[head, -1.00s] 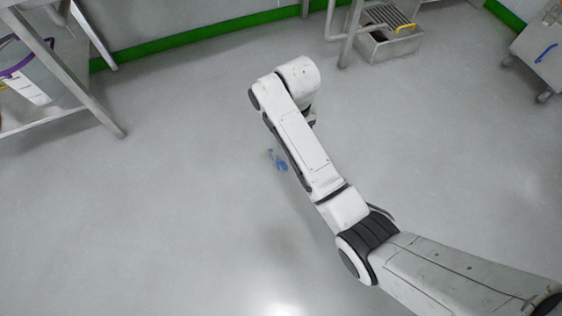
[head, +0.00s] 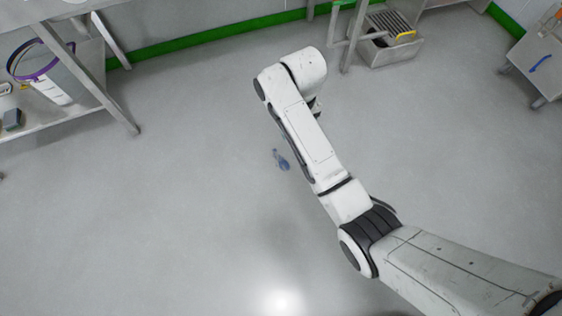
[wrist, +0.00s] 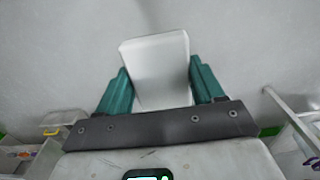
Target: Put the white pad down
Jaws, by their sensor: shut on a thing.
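In the wrist view the white pad (wrist: 160,70) stands between the two green fingers of my gripper (wrist: 161,85). My gripper is shut on it, and the pad's far end sticks out past the fingertips. Grey floor shows behind the pad, apart from it. In the head view my arm hides the gripper and the pad.
A metal box with a grate (head: 390,48) and a cart (head: 540,60) stand at the back right. The floor between is clear.

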